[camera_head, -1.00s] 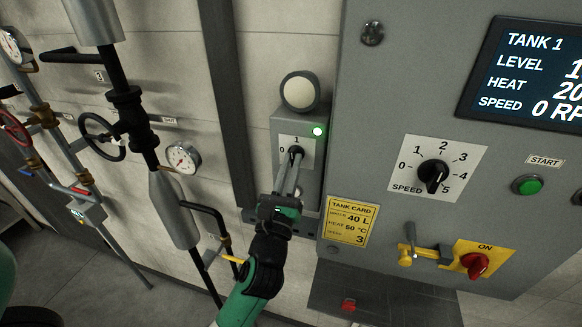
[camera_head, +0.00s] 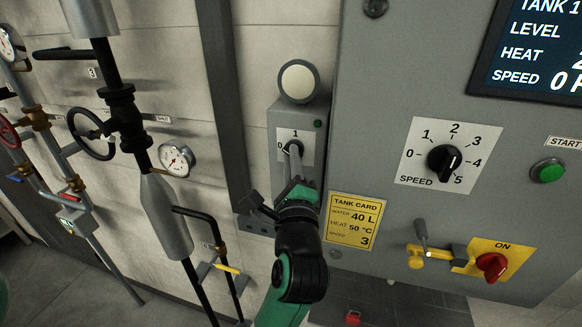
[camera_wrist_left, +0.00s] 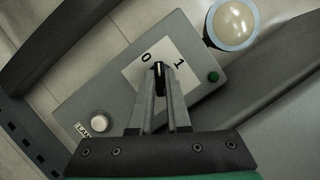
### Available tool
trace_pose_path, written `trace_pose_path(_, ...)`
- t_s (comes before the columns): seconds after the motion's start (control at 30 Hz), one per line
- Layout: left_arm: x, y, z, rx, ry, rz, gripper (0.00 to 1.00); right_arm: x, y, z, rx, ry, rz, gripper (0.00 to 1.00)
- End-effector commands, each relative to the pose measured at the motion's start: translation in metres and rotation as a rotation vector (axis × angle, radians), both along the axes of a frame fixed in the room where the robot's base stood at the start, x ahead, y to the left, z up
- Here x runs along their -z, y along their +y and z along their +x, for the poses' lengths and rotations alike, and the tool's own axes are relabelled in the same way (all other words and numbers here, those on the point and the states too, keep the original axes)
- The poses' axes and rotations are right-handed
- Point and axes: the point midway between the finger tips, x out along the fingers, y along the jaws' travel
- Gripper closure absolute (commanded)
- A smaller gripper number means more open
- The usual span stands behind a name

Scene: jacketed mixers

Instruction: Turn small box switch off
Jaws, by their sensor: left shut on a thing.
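The small grey box (camera_head: 282,118) is on the wall left of the big panel. Its white plate (camera_head: 306,137) bears the marks 0 and 1, with a small black switch knob (camera_head: 293,147) on it. In the left wrist view the knob (camera_wrist_left: 158,72) stands close to the 0, but the fingers hide part of it. My left gripper (camera_head: 294,160) is shut on the knob, and its fingertips (camera_wrist_left: 158,82) also show in the left wrist view. The small green indicator (camera_head: 318,123) on the box is dark. My right gripper is not in view.
A round white lamp (camera_head: 297,81) sits above the box. To the right, the big panel carries a speed dial (camera_head: 444,162), a yellow tank card (camera_head: 355,221), a green start button (camera_head: 548,170) and a red switch (camera_head: 491,266). Pipes and a gauge (camera_head: 176,158) stand to the left.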

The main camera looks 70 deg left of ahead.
Motion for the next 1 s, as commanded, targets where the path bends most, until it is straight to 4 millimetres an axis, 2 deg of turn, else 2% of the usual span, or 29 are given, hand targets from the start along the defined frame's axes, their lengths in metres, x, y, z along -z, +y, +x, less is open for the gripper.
trace_pose_path(0.1, 0.001, 0.0, 0.0, 0.0, -0.089, -0.07, 1.0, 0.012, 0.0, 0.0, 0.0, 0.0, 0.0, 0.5)
trace_pose_path(0.43, 0.0, -0.001, 0.0, 0.001, -0.298, -0.246, 1.0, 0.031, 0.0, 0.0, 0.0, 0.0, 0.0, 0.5)
trace_pose_path(0.7, -0.002, 0.0, 0.0, 0.0, -0.401, -0.334, 1.0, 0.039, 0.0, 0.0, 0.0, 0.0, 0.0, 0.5)
trace_pose_path(1.0, -0.003, 0.0, 0.0, 0.0, -0.439, -0.366, 1.0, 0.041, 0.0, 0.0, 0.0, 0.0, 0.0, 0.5)
